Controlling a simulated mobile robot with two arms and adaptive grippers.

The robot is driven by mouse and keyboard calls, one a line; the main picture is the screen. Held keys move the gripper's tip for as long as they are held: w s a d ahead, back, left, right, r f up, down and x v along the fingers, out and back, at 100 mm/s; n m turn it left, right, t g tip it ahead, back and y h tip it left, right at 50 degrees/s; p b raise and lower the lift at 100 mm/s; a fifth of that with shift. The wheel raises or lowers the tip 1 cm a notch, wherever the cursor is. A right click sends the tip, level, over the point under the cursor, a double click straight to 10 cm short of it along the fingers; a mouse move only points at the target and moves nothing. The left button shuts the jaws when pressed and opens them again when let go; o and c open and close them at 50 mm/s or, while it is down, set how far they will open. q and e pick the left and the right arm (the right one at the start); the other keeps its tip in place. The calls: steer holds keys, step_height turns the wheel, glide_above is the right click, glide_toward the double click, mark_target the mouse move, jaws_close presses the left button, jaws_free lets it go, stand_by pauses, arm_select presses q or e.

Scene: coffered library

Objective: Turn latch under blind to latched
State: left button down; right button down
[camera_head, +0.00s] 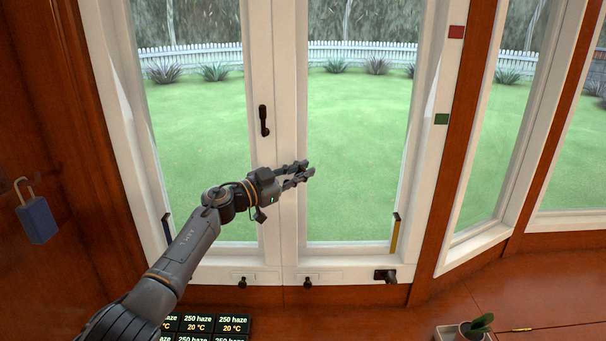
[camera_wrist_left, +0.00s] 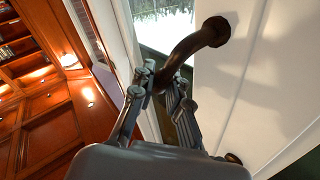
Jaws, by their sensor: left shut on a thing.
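My left gripper (camera_head: 303,173) reaches in from the lower left, in front of the white double window. In the left wrist view its fingers (camera_wrist_left: 163,95) are shut on the free end of a dark curved handle (camera_wrist_left: 190,45), whose round base sits on a white panel. I cannot tell which fitting this is in the head view. A black lever handle (camera_head: 264,121) on the middle frame stands clear of the gripper. Small dark fittings, a left one (camera_head: 242,282) and a middle one (camera_head: 307,282), and a larger black latch (camera_head: 385,275) sit along the bottom rail. No blind is recognisable.
A blue padlock-like object (camera_head: 37,220) is on the left wall. Dark display tiles (camera_head: 233,324) and a potted plant (camera_head: 475,326) are at the bottom.

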arm_select(q)
steer(key=shift+a+r+n+t+h+b, duration=0.3)
steer(key=shift+a+n+t+h, duration=0.1)
steer(key=shift+n+t+h, duration=0.15)
steer(key=c, duration=1.3)
jaws_free()
steer(key=shift+a, duration=0.1)
steer(key=v, duration=0.7)
steer(key=shift+s+a, duration=0.25)
steer(key=shift+s, duration=0.05)
steer(key=shift+f, duration=0.15)
